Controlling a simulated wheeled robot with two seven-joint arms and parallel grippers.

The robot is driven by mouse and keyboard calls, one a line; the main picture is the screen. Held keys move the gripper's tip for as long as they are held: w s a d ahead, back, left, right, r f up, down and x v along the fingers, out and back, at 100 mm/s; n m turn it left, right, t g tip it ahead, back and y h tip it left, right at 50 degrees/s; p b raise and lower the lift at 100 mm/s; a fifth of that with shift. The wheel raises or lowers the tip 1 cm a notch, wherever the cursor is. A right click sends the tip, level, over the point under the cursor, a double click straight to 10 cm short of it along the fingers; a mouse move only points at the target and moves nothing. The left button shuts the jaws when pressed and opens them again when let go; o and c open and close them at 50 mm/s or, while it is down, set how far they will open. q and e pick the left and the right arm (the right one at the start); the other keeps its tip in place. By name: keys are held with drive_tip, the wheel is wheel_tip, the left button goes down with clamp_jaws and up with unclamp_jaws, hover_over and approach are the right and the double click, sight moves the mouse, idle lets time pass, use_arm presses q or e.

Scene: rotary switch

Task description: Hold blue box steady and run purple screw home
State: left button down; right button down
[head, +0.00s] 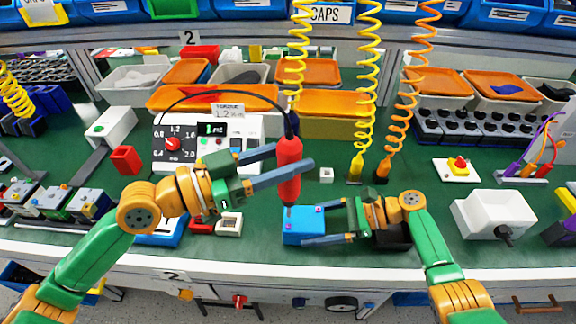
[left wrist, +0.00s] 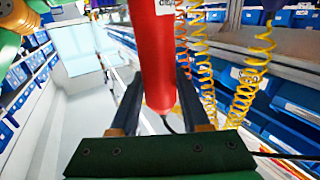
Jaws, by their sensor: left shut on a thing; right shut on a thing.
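The blue box (head: 300,229) sits on the green bench top near its front edge. My right gripper (head: 317,223) is shut on the box from the right, one finger along the far side and one along the near side. My left gripper (head: 292,158) is shut on a red screwdriver (head: 289,175), held upright above the box. The screwdriver body also fills the middle of the left wrist view (left wrist: 155,60) between my fingers. Its thin bit points down at the box's top left. A small purple spot (head: 319,210) shows on the box's top right. I cannot make out a screw under the bit.
A white control unit with a red knob (head: 172,144) stands behind my left arm, with a black cable arching to the screwdriver. Yellow (head: 366,100) and orange coiled cords hang behind. A white box (head: 492,215) stands at right.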

unclamp_jaws()
